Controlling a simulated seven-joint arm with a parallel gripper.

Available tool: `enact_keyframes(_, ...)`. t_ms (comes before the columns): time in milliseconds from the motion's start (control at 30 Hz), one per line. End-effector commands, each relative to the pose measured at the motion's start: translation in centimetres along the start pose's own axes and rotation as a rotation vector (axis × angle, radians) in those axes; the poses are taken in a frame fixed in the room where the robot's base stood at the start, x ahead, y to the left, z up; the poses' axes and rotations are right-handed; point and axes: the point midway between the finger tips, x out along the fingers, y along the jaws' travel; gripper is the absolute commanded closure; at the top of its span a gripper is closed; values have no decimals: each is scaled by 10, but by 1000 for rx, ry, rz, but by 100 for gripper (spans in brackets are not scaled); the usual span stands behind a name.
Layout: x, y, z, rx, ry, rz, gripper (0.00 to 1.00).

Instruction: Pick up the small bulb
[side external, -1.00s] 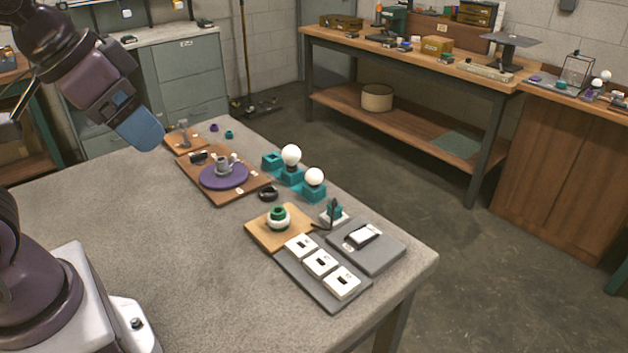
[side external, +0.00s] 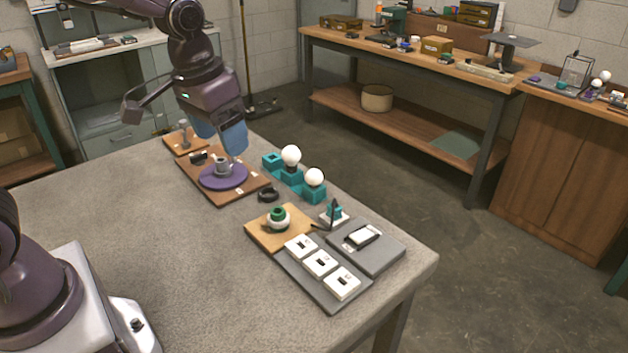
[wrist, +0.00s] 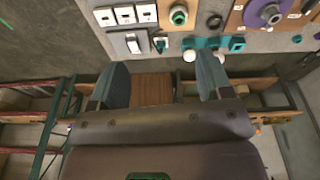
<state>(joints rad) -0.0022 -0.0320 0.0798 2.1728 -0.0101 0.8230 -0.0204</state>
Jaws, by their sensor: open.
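Two white round bulbs stand upright in a teal stepped holder (side external: 272,160) near the table's far edge. The nearer bulb (side external: 314,177) looks slightly smaller than the farther bulb (side external: 291,155). My gripper (side external: 222,146) has blue fingers, is open and empty, and hangs above the purple disc, left of the bulbs. In the wrist view, the open gripper (wrist: 160,68) has the smaller bulb (wrist: 189,56) between its fingers in the picture but beyond them. The larger bulb (wrist: 220,57) is partly behind the right finger.
A purple disc (side external: 222,177) with a grey fitting lies on a brown board. A black ring (side external: 268,194) lies before the holder. A wooden board (side external: 262,235) carries a green-and-white socket. Grey plates (side external: 330,295) hold white switches. The table's left part is clear.

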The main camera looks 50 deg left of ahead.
Motion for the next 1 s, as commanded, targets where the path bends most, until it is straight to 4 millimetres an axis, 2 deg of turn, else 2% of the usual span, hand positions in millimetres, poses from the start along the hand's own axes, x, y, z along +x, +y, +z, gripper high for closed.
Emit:
enact_keyframes(33, 17, -4, -17, -19, -20, -10, 28)
enact_keyframes(200, 74, -18, -71, -76, -35, -48, 28)
enact_keyframes(433, 152, -40, -134, -133, 21, -109, 28)
enact_keyframes(533, 169, -47, -162, -151, 84, -126, 28)
enact_keyframes(667, 157, -48, -195, -170, 197, -121, 28)
enact_keyframes(767, 167, -49, -199, -181, 213, -119, 28)
enact_keyframes(1000, 210, -55, -206, -183, 209, -119, 28)
